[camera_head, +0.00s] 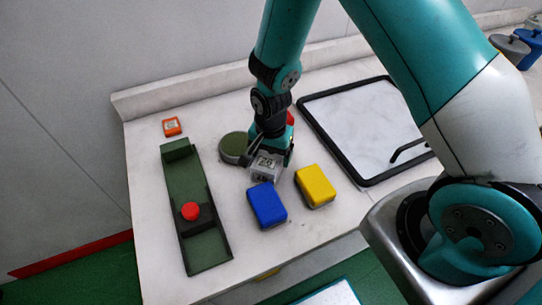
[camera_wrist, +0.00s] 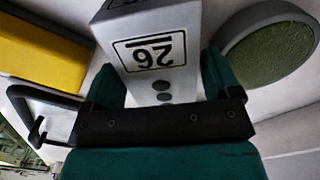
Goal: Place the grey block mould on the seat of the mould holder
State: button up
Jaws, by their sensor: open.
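The grey block mould (camera_head: 265,168) stands on the white table near its middle, marked 26 on its face. It fills the top centre of the wrist view (camera_wrist: 160,50). My gripper (camera_head: 272,152) is at the mould from above and behind; its open green fingers (camera_wrist: 155,88) lie on either side of the mould's near end. Contact with the fingers cannot be told. A long green channel-shaped fixture (camera_head: 210,250), which looks like the mould holder, lies to the left. A black slide with a red knob (camera_head: 190,211) sits in it. Its seat is not clearly marked.
A blue block (camera_head: 267,205) and a yellow block (camera_head: 315,186) stand close in front of the mould. A round green-topped disc (camera_head: 233,148) is just left. A small orange block (camera_head: 172,127) is at back left. A black-framed tray (camera_head: 345,158) lies right.

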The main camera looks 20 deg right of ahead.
jog(key=shift+f, duration=1)
jog(key=c, duration=1.3)
jog(key=shift+r, duration=0.15)
